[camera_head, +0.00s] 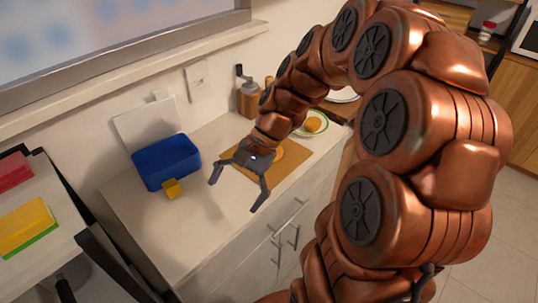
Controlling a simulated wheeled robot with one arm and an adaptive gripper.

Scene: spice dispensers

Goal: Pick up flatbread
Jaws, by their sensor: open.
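A round orange-tan piece that looks like flatbread (279,151) lies on a wooden cutting board (297,160) on the white counter. It is partly hidden behind my gripper and arm. A second round tan piece of food (313,125) lies on a green-rimmed plate farther back. My gripper (236,197) is open and empty, with its two fingers spread wide. It hangs over the front left part of the cutting board, to the left of the flatbread. Its height above the board is hard to tell.
Brown dispensers (248,99) stand near the wall. The counter's front left (160,235) is clear.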

